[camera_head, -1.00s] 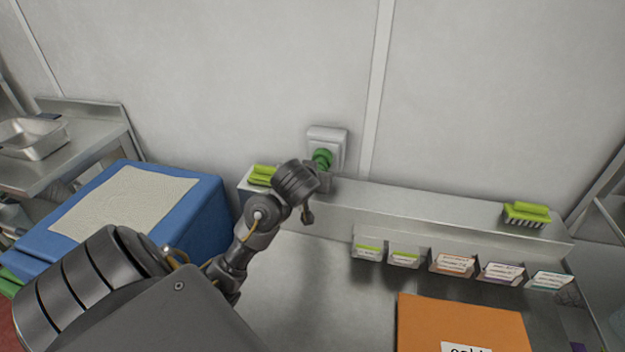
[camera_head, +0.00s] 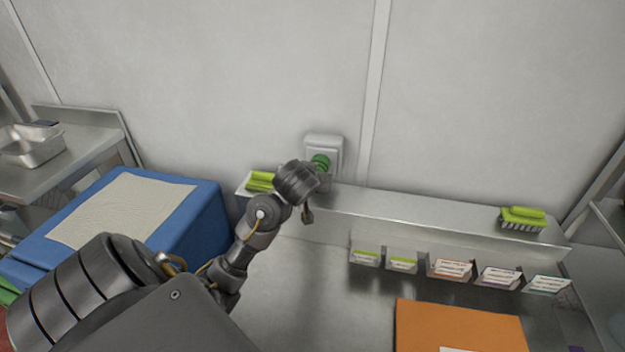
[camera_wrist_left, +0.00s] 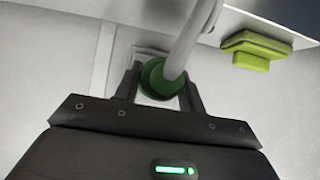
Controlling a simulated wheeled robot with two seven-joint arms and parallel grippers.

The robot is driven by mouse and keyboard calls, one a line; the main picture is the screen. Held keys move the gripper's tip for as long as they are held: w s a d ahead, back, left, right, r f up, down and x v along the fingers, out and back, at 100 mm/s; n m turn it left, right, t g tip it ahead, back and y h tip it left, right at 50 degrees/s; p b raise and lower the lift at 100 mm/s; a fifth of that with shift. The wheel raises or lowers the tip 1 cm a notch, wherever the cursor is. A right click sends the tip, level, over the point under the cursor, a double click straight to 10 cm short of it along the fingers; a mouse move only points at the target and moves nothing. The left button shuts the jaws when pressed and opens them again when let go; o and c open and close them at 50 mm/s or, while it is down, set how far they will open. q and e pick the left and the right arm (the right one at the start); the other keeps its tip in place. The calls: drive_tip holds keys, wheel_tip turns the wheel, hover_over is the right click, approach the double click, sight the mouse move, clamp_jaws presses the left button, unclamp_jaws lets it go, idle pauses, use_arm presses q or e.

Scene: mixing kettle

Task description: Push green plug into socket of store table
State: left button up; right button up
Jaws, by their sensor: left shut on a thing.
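The green plug (camera_head: 320,162) is at the face of the white wall socket (camera_head: 337,149) above the store table's back ledge. In the left wrist view the plug (camera_wrist_left: 160,80) sits between the fingers of my left gripper (camera_wrist_left: 162,88), with a thick pale cable running up from it. My left gripper is shut on the plug, with its fingers pointing at the wall. Part of the socket (camera_wrist_left: 150,52) shows behind the plug. I cannot tell how deep the plug sits, as the gripper and cable hide the contact. My right gripper is not in view.
The steel ledge (camera_head: 420,215) of the store table runs below the socket. A green brush (camera_head: 262,181) lies close to my left wrist, another (camera_head: 523,218) at the right. Several label cards hang along the ledge front. An orange box (camera_head: 460,328) stands at the front.

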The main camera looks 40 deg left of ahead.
use_arm(q)
drive_tip(key=shift+w+a+r, duration=0.15)
drive_tip(key=shift+w, duration=0.1)
idle(0.4)
drive_tip(key=o, duration=1.1)
drive_tip(key=shift+o, duration=0.2)
drive_tip(key=o, duration=0.4)
drive_tip(key=shift+p+v, duration=1.8)
drive_tip(key=shift+v, duration=1.6)
